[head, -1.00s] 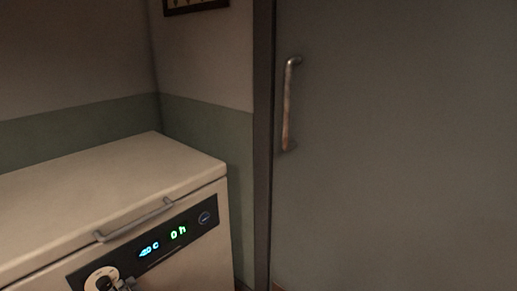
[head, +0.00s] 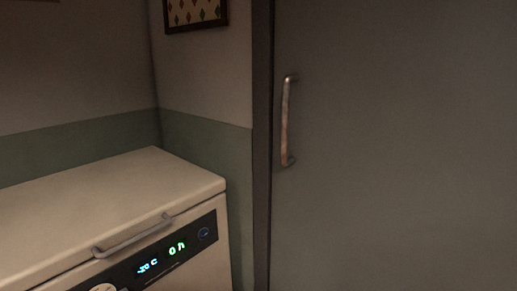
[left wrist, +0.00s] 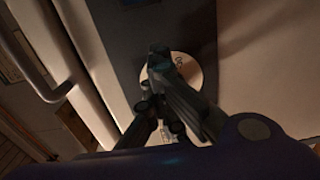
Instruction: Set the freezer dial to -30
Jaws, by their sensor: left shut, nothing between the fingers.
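The white chest freezer (head: 110,200) stands at the left in the head view. Its dark control panel (head: 190,243) has a blue readout (head: 147,267), small and blurred, which seems to read about -20 C. The round white dial (head: 103,288) shows only its top edge at the bottom of the head view. In the left wrist view the dial (left wrist: 192,72) is largely covered by my left gripper (left wrist: 160,52), which is shut with nothing between its fingers. Its tips are over the dial; I cannot tell whether they touch it. My right gripper is not in view.
A green readout (head: 177,249) sits right of the blue one. A large grey door (head: 400,150) stands to the right.

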